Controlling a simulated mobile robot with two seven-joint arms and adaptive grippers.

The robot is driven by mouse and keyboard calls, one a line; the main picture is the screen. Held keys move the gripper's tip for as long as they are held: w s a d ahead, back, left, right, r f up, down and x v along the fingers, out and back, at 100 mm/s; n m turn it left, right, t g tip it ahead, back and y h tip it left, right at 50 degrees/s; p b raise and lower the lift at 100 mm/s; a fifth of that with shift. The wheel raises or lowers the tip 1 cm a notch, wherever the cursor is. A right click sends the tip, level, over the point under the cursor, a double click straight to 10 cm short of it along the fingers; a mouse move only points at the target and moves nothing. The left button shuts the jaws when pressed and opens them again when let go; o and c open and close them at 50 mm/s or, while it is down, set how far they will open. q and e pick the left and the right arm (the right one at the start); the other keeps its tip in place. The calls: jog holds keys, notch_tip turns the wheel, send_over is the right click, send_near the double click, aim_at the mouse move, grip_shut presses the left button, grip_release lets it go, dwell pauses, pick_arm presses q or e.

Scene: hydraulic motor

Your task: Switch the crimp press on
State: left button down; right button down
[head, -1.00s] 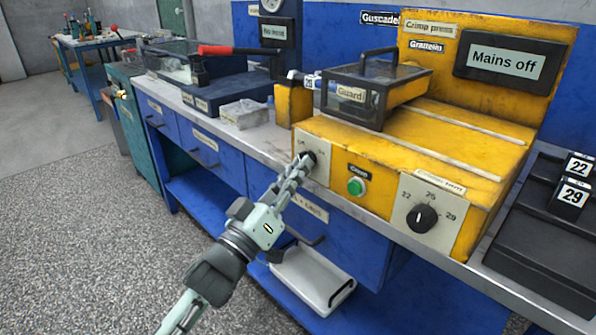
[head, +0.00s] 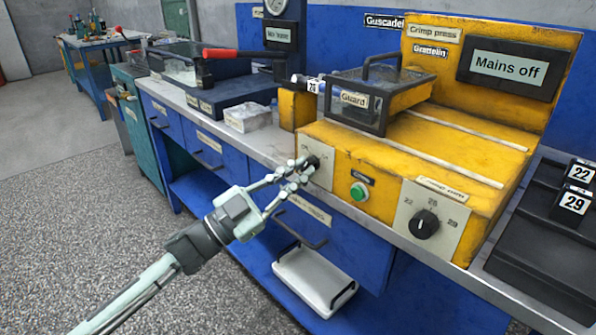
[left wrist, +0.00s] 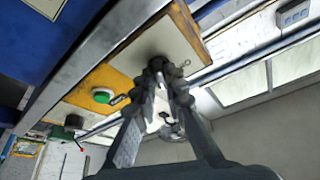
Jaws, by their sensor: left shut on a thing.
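The yellow crimp press (head: 440,140) stands on the bench, and its display (head: 505,68) reads "Mains off". A black knob (head: 313,163) sits on a pale plate (head: 319,178) at the left of its front face. My left gripper (head: 298,170) is shut on this knob at its fingertips. In the left wrist view the fingertips (left wrist: 168,82) meet at the dark knob (left wrist: 157,62), which they partly hide. The knob's pointer and labels cannot be read. My right gripper is not in view.
A green button (head: 358,191) and a selector dial (head: 425,223) are right of the knob on the same face. A guard (head: 355,100) sits on top of the press. A white tray (head: 315,280) lies below the drawers.

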pick_arm(q)
jog(key=m+g, duration=0.1)
jog(key=m, duration=0.3)
jog(key=shift+w+a+r+g+h+p, duration=0.1)
jog(key=shift+r+g+h+p, duration=0.05)
jog(key=shift+g+h+p, duration=0.2)
jog(key=shift+m+g, duration=0.35)
jog(key=shift+m, duration=0.35)
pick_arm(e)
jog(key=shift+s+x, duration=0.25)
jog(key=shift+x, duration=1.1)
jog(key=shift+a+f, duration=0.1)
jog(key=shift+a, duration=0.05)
pick_arm(q)
jog(key=c, duration=1.6)
grip_release()
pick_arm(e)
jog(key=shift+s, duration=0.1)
pick_arm(q)
jog(key=v, duration=1.2)
